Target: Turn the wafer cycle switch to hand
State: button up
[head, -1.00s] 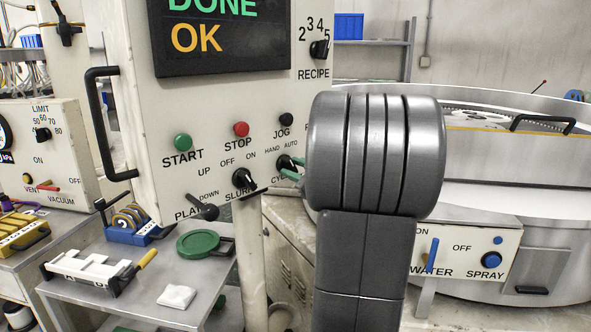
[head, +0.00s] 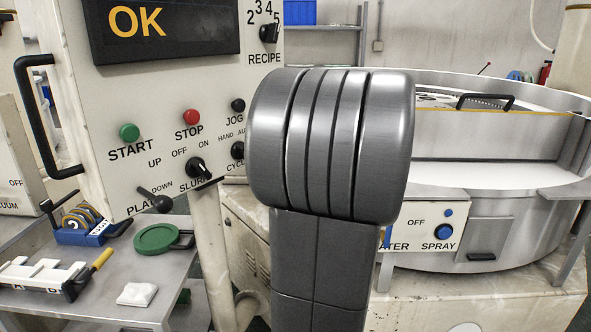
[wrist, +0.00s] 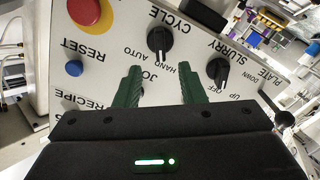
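The cycle switch (wrist: 159,40) is a black rotary knob on the cream panel, between the AUTO and HAND marks in the upside-down wrist view. I cannot tell surely which mark its pointer faces. In the head view the cycle switch (head: 238,149) shows only at the edge of my arm, which hides part of its label. My gripper (wrist: 160,78) has two green fingers, spread apart with nothing between them. They are near the panel, below the knob in the wrist picture and apart from it there.
The slurry switch (head: 199,168) is close beside the cycle switch, with the plate lever (head: 156,200) lower left. The jog button (head: 238,105) is just above. A red mushroom button (wrist: 92,14) and blue reset button (wrist: 74,68) are also near. The screen (head: 165,25) reads OK.

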jog(key=shift+v, duration=1.95)
jog(key=shift+a, duration=0.1)
jog(key=x, duration=1.3)
jog(key=shift+w+a, duration=0.25)
jog(key=shift+w, duration=0.1)
jog(key=v, duration=1.4)
jog(key=w+a+m+p, duration=0.7)
jog(key=a+m, duration=0.2)
jog(key=a, duration=0.2)
jog(key=shift+w+a+p, duration=0.25)
jog(key=shift+a+p, duration=0.15)
